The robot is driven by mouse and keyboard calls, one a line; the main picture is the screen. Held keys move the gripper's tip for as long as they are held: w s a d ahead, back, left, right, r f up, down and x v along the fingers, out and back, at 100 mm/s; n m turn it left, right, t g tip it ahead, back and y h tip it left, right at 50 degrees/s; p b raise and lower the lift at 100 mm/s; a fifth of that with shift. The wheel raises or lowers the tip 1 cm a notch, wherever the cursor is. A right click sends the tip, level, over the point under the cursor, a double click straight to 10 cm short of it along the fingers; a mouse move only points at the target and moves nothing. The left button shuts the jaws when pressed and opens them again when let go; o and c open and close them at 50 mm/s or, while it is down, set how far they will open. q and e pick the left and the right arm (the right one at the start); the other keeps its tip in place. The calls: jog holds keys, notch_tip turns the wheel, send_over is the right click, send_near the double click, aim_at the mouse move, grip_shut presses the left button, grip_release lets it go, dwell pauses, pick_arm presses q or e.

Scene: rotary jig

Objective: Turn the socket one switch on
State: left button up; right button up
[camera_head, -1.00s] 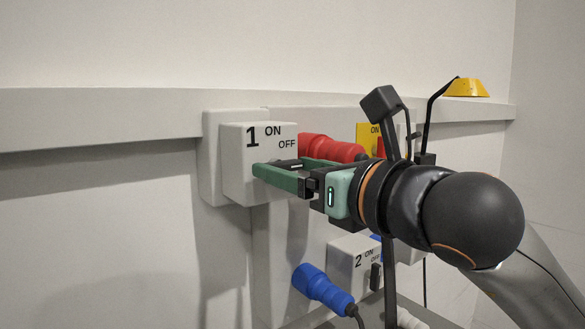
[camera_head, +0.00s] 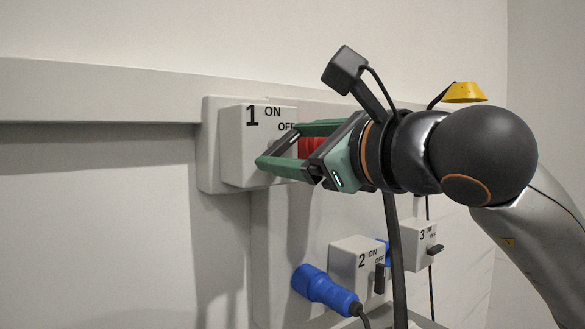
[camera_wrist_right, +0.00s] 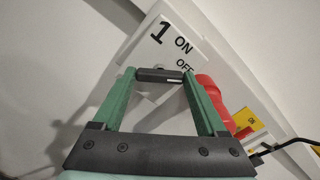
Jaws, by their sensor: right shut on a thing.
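Socket one (camera_head: 235,150) is a white box on the wall with a "1" and the words ON and OFF; it also shows in the wrist view (camera_wrist_right: 205,62). Its dark switch lever (camera_wrist_right: 160,75) sits between the fingertips of my right gripper. My right gripper (camera_head: 280,146) is shut on this lever, with its green fingers tilted, one higher and one lower; it also shows in the wrist view (camera_wrist_right: 160,76). The lever lies slanted in the head view, its upper end near OFF, partly hidden by the fingers. My left gripper is out of view.
A red plug (camera_head: 312,147) is in socket one, partly behind the fingers. Below are socket two (camera_head: 350,262) with a blue plug (camera_head: 322,288) and socket three (camera_head: 417,243). A yellow piece (camera_head: 465,93) stands on the ledge. The wall at left is bare.

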jog(key=shift+n+b, duration=0.5)
jog(key=shift+n, duration=1)
jog(key=n+b, duration=0.1)
jog(key=n, duration=0.1)
jog(key=shift+n, duration=0.3)
jog(key=n+b, duration=0.1)
jog(key=n, duration=0.1)
jog(key=shift+n, duration=0.3)
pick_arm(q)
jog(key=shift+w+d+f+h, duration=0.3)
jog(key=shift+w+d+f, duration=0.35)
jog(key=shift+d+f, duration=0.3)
pick_arm(e)
jog(key=shift+n, duration=1.3)
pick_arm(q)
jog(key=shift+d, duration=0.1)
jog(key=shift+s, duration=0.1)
pick_arm(e)
jog(key=o, duration=1.3)
jog(key=shift+a, duration=0.1)
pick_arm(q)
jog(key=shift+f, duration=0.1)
